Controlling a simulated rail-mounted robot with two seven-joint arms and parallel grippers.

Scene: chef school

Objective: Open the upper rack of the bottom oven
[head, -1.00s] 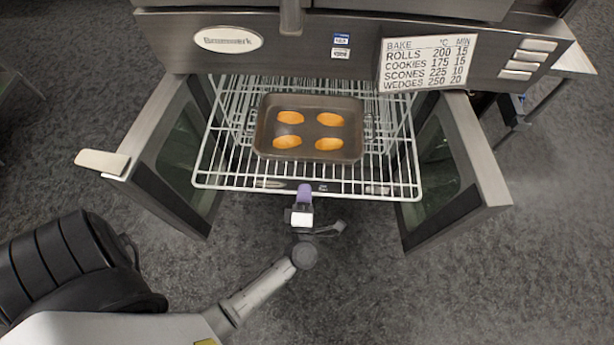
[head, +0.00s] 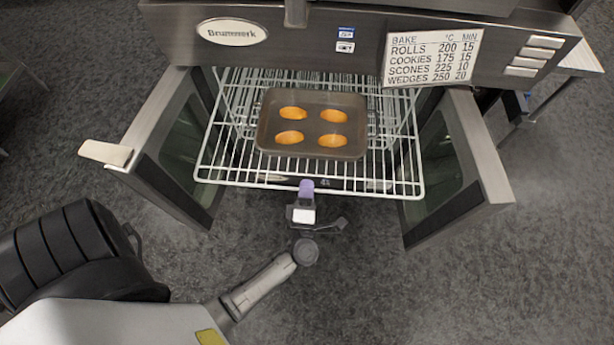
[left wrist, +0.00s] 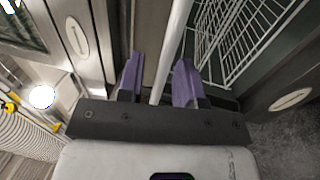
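The bottom oven's two doors, left (head: 150,140) and right (head: 465,150), stand open. A white wire rack (head: 215,160) sticks out of the oven between them. My left gripper (head: 306,188) is at the middle of the rack's front bar, below the tray in the picture. In the left wrist view its two purple fingers (left wrist: 158,82) stand apart, one on each side of the white bar (left wrist: 172,45). Gaps show between the bar and the fingers, so it is not clamped. My right gripper is in neither view.
A dark baking tray (head: 265,125) with several orange-brown baked pieces (head: 333,116) sits on the rack. The control panel (head: 290,35) with a bake chart (head: 432,57) overhangs the rack's back. The grey floor (head: 420,300) in front is clear.

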